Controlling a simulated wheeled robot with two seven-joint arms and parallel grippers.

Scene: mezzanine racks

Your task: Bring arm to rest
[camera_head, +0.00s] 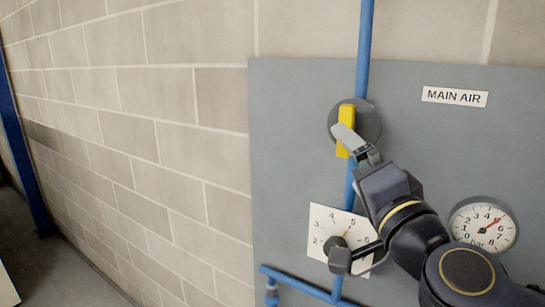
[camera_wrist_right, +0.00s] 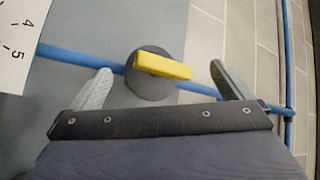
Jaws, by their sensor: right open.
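A yellow valve handle (camera_head: 346,118) sits on a round dark grey base (camera_head: 371,117) on the grey panel. It stands upright in the head view, in line with the blue pipe. My right gripper (camera_head: 357,146) is open in front of the handle's lower part, and one light grey finger overlaps it there. In the right wrist view the yellow handle (camera_wrist_right: 163,66) shows between and beyond the two spread fingers, with nothing held. Whether a finger touches the handle cannot be told. My left gripper is in neither view.
The grey panel (camera_head: 290,150) carries a MAIN AIR label (camera_head: 455,96), a pressure gauge (camera_head: 484,226) and a white numbered dial plate (camera_head: 325,219) partly behind my right arm. A blue pipe (camera_head: 364,50) runs down it. A block wall (camera_head: 160,130) and free floor lie left.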

